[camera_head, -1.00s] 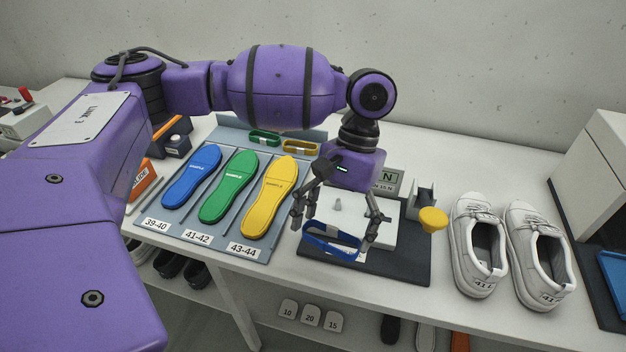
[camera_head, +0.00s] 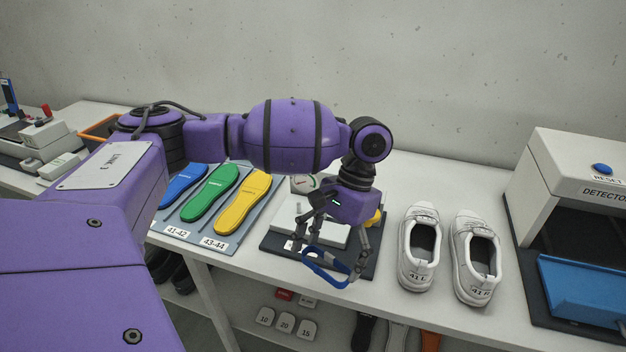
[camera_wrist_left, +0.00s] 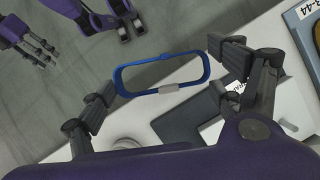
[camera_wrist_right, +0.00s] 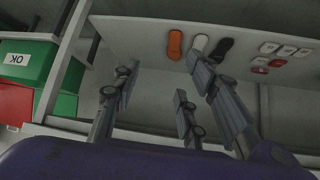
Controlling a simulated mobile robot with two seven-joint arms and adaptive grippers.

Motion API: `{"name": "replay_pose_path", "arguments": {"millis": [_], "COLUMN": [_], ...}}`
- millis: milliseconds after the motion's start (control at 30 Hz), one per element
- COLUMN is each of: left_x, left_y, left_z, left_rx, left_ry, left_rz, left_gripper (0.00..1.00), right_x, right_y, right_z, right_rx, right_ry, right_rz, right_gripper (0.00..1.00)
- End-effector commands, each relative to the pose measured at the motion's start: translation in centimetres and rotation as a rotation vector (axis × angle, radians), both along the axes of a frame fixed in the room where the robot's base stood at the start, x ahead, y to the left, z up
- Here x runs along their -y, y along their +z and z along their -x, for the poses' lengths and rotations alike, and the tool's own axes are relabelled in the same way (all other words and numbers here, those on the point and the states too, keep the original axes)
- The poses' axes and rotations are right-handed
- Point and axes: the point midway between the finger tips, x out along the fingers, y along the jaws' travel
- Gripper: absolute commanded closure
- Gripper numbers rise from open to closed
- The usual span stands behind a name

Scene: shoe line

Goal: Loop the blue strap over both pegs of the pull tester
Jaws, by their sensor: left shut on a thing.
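The blue strap (camera_head: 314,267) is a closed loop held by my left gripper (camera_head: 330,260). In the left wrist view the strap (camera_wrist_left: 135,68) stretches flat between the spread fingers of this gripper (camera_wrist_left: 165,80), with a grey piece on one long side. The strap hangs over the front right part of the pull tester (camera_head: 272,242), a dark base with a white plate. The fingers and wrist cover part of the plate, and I cannot make out both pegs clearly. My right gripper (camera_wrist_right: 165,85) is open and empty below the table top, in the right wrist view.
White shoes (camera_head: 417,250) stand right of the tester. Left of it lies a tray with blue, green and yellow (camera_head: 243,202) insoles. A detector (camera_head: 575,180) stands at the far right. The right wrist view shows a shelf with sole samples and green and red boxes (camera_wrist_right: 25,62).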

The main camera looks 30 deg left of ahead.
Motion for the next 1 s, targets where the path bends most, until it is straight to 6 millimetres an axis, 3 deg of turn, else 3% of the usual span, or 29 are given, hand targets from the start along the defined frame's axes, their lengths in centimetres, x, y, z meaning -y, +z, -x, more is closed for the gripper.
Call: {"name": "replay_pose_path", "arguments": {"millis": [500,800,1000], "left_x": [-10.0,-14.0,-15.4], "left_y": [-0.8,0.5,1.7], "left_z": [-8.9,-13.1,-15.1], "left_rx": [-0.001,-0.002,-0.003], "left_ry": [-1.239,-2.018,-2.446], "left_rz": [-0.009,-0.012,-0.011], "left_gripper": [0.40,0.40,0.40], "right_x": [-0.4,-0.6,-0.7], "right_y": [1.2,1.4,1.2], "right_z": [-0.2,-0.5,-0.4], "right_rx": [0.009,0.010,0.005], "right_ry": [0.014,0.017,0.016], "right_rz": [-0.005,-0.008,-0.010], "right_gripper": [0.60,0.60,0.60]}}
